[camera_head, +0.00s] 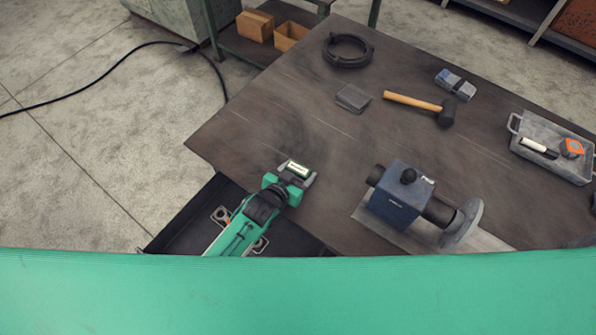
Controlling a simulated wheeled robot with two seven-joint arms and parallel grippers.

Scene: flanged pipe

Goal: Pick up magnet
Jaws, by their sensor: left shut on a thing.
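My left gripper (297,175) reaches in from the lower left over the table's near-left edge. It is shut on a small block (298,169) with a pale, greenish face and dark borders. The fingers hide part of the block, and I cannot tell from its look whether it is the magnet. No other thing in view is clearly a magnet. My right gripper is not in view.
A blue block with a black knob (402,193) holds a dark flanged pipe (462,222) right of my left gripper. A hammer (420,103), black ring (348,50), grey plates (353,98) and metal tray (553,146) lie farther back. The table's middle is clear.

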